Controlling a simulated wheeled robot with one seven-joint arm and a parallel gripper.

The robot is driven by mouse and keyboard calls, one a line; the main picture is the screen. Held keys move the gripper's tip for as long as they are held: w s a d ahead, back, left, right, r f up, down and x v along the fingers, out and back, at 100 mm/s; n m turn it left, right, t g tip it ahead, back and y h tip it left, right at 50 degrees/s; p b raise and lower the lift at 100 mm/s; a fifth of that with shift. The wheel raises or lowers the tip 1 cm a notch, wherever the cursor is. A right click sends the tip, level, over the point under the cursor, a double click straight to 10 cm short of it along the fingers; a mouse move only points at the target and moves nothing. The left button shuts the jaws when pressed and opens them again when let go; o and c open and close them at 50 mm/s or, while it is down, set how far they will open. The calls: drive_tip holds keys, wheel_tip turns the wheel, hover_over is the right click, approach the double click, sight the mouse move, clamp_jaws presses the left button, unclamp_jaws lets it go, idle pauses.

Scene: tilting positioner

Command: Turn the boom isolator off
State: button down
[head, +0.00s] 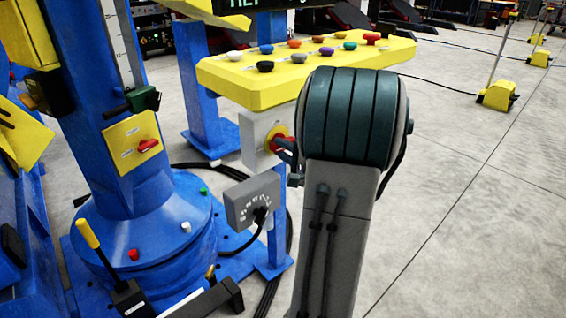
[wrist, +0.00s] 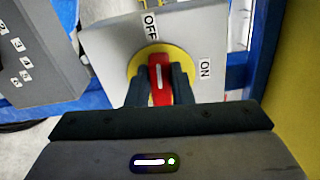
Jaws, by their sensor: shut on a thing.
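A red rotary knob (wrist: 160,80) sits on a yellow disc (wrist: 136,66) on a grey switch box (wrist: 110,45). In the wrist view OFF is printed above the disc and ON to its right. The knob's white line stands nearly upright in the picture, roughly toward OFF. My gripper (wrist: 160,88) is shut on the knob, one finger on each side. In the head view my gripper (head: 287,150) meets the same box (head: 255,128) under the yellow console, and my arm hides part of it. No name for this switch is readable.
A second red knob (head: 148,146) is on a yellow plate on the blue column (head: 125,195). The yellow button console (head: 300,75) overhangs the switch box. A grey socket box (head: 252,200) with a plugged cable is just below. Open floor (head: 470,200) lies to the right.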

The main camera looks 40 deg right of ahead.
drive_tip(key=shift+f+n+b, duration=0.15)
drive_tip(key=shift+n+b, duration=0.55)
drive_tip(key=shift+b, duration=0.45)
drive_tip(key=c, duration=1.3)
unclamp_jaws()
drive_tip(key=s, duration=0.4)
drive_tip(key=s+p, duration=0.1)
drive_tip(key=s, duration=0.4)
drive_tip(key=s+d, duration=0.1)
drive_tip(key=s, duration=0.3)
drive_tip(key=shift+s+p, duration=0.3)
drive_tip(key=shift+s, duration=0.1)
